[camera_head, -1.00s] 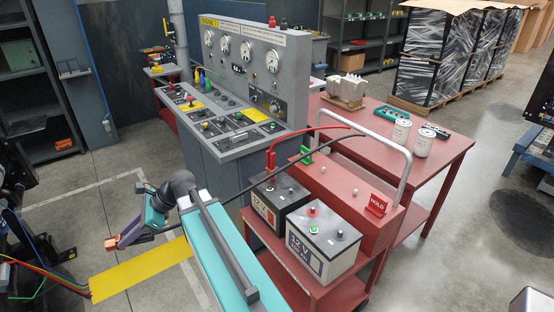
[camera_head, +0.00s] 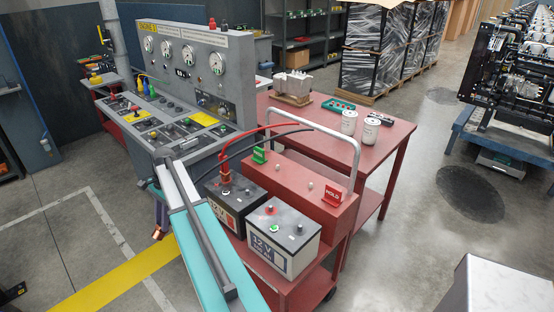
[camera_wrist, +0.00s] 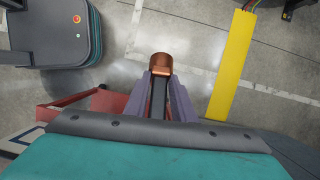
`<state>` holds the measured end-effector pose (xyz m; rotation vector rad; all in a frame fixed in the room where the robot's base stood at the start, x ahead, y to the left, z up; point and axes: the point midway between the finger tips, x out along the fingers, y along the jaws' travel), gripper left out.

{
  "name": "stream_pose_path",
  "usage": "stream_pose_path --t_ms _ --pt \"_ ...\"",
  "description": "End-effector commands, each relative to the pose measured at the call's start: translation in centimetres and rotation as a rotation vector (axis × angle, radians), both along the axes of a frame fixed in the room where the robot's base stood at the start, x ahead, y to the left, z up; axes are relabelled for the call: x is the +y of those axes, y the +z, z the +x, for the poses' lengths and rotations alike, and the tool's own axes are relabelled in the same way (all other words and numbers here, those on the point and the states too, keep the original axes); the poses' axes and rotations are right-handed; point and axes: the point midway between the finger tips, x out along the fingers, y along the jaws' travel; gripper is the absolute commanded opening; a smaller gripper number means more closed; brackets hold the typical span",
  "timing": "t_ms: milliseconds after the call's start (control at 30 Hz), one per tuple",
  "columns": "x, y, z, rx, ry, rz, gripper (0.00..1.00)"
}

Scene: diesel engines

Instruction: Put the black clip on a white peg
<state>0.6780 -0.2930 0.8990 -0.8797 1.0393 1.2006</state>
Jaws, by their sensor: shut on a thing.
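The black clip (camera_wrist: 158,98) with its copper tip (camera_wrist: 161,65) sits between the purple fingers of my gripper (camera_wrist: 164,82) in the wrist view. My gripper is shut on it, above open floor. In the head view, the copper tip (camera_head: 158,232) and part of a finger show to the left of my teal arm; the rest is hidden. Two small white pegs (camera_head: 283,171) (camera_head: 310,185) stand on the red box top of the battery cart, to the right of my gripper. Both look bare.
Two batteries (camera_head: 283,243) stand on the red cart; a red clip (camera_head: 225,180) is on the rear one. Red and black cables arch above the cart beside a grey handle (camera_head: 356,150). A green sign (camera_head: 259,156) and red HOLD sign (camera_head: 333,196) flank the pegs. The grey console (camera_head: 200,115) stands behind.

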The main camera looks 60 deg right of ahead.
Motion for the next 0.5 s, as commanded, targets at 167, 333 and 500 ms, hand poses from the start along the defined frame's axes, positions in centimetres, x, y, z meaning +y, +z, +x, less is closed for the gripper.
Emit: stream_pose_path --t_ms 167,333,500 --pt "-7.1 0.3 -1.5 0.014 0.026 -0.093 0.00" --pt "-13.3 0.9 -3.6 0.026 0.040 -0.178 0.00" --pt "-19.3 1.8 -6.3 0.037 0.041 -0.260 0.00"
